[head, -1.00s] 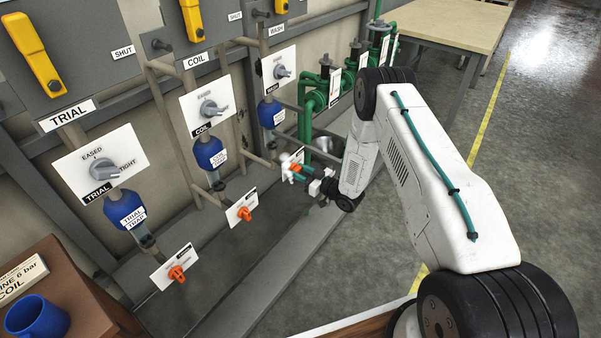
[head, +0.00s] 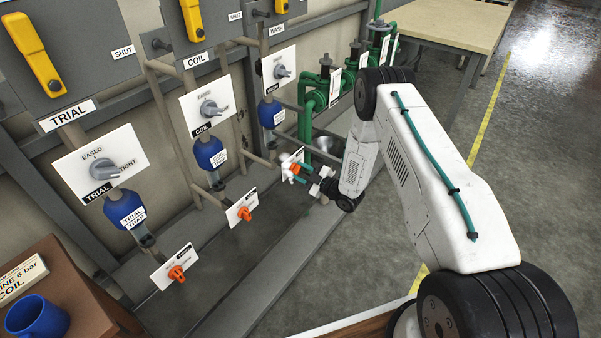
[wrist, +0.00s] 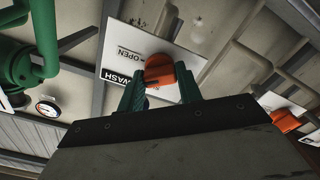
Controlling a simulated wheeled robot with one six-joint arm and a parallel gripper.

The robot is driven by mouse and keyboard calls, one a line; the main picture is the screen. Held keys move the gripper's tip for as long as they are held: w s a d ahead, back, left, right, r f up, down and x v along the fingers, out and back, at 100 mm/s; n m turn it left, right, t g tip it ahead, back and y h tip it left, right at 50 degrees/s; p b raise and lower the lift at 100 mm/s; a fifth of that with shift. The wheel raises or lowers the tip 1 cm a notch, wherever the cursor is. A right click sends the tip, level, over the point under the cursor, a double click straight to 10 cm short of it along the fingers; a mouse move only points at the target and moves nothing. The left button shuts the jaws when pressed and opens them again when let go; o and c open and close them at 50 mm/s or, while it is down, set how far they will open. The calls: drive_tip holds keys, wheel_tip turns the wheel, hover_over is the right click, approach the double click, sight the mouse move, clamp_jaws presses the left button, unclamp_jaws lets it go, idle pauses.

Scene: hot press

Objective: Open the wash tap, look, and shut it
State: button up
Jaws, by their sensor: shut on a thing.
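The wash tap is an orange handle (wrist: 158,71) on a white card (wrist: 198,66) marked WASH and OPEN in the wrist view. My gripper (wrist: 161,86) has its two green fingers on either side of the handle, shut on it. In the head view the orange handle (head: 297,168) shows small at the far end of the row of cards, with my gripper (head: 298,172) at it. The tap's outlet and the exact handle angle are hard to make out.
The coil tap (head: 244,213) and trial tap (head: 177,273) are similar orange handles nearer on the left. Green pipes (head: 306,120) stand behind the wash tap. A metal bowl (head: 323,144) is close to it. A blue mug (head: 37,317) stands at the lower left.

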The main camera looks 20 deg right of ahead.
drive_tip(key=n, duration=0.5)
drive_tip(key=shift+n, duration=0.3)
drive_tip(key=n, duration=0.5)
drive_tip(key=shift+s+f, duration=0.1)
idle(0.3)
drive_tip(key=o, duration=1)
drive_tip(key=v, duration=0.7)
drive_tip(key=shift+s+d, duration=0.25)
drive_tip(key=shift+s, duration=0.05)
